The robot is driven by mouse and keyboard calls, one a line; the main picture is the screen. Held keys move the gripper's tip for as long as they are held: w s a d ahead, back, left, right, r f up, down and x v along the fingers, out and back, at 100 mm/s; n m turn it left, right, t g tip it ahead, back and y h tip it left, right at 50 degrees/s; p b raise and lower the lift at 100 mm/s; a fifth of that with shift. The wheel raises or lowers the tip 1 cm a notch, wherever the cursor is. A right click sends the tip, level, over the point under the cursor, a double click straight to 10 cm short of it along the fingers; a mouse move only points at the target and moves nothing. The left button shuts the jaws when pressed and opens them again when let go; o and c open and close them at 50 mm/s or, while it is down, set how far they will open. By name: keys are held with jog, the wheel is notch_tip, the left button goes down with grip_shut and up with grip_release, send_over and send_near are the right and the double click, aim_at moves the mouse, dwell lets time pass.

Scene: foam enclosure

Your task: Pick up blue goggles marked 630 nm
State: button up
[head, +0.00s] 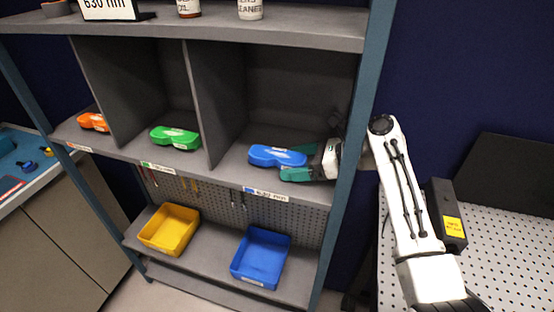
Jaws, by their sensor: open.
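The blue goggles (277,156) lie on the shelf in the right compartment, above a shelf-edge label with a blue mark that seems to read 630 nm (265,193). My gripper (305,160) reaches into this compartment from the right. Its green fingers are open, one behind and one in front of the right end of the goggles. I cannot tell whether the fingers touch them. The right end is partly hidden by the gripper.
Green goggles (175,137) and orange goggles (93,122) lie in the compartments to the left, behind upright dividers. A blue upright post (348,165) stands right of the gripper. A yellow bin (170,229) and a blue bin (261,256) sit below.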

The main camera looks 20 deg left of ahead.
jog(key=shift+c, duration=0.2)
jog(key=c, duration=1.3)
jog(key=shift+r, duration=0.1)
